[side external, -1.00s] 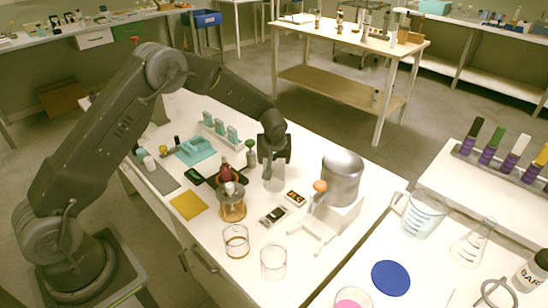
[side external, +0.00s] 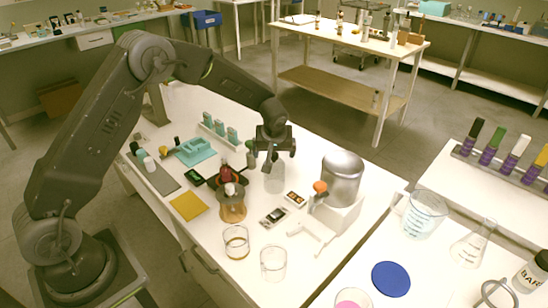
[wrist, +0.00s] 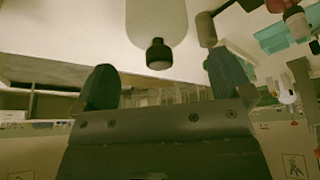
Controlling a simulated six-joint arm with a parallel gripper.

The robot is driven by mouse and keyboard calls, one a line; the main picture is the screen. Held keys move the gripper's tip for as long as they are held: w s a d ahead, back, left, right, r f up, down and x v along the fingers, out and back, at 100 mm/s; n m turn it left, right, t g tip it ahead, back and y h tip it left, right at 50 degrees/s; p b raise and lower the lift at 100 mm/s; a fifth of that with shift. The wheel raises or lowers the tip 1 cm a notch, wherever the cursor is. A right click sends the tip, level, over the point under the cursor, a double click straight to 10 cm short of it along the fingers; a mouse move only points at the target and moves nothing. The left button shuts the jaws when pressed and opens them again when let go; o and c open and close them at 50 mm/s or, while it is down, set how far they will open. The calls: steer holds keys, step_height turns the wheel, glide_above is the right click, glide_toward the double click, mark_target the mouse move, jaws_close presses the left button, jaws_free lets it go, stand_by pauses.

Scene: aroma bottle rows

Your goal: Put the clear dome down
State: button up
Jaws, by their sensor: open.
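The clear dome (side external: 274,180) stands upright on the white table, its dark knob on top. It also shows in the wrist view (wrist: 157,18), with the knob (wrist: 158,54) pointing towards my gripper. My gripper (side external: 273,151) is just above the dome. In the wrist view my gripper's two fingers (wrist: 163,82) are spread wide with nothing between them, and the knob lies beyond their tips, apart from both.
A wooden stand (side external: 232,208) with a red-topped flask and a dark green-capped bottle (side external: 250,155) are left of the dome. Two glass beakers (side external: 236,242) stand in front.

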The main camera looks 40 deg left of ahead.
steer(key=s+d+r+m+t+h, duration=0.1)
steer(key=s+d+r+m, duration=0.1)
steer(key=s+r, duration=0.8)
steer(key=s+d+r+m, duration=0.2)
steer(key=s+r, duration=0.6)
steer(key=r, duration=0.3)
steer(key=s+d+m+h, duration=0.1)
steer(key=s+m, duration=0.1)
steer(key=s, duration=0.6)
steer(key=s+d+m+t+h, duration=0.1)
steer(key=s+d+m, duration=0.1)
steer(key=s, duration=0.6)
steer(key=shift+r+m, duration=0.3)
steer(key=shift+m, duration=0.2)
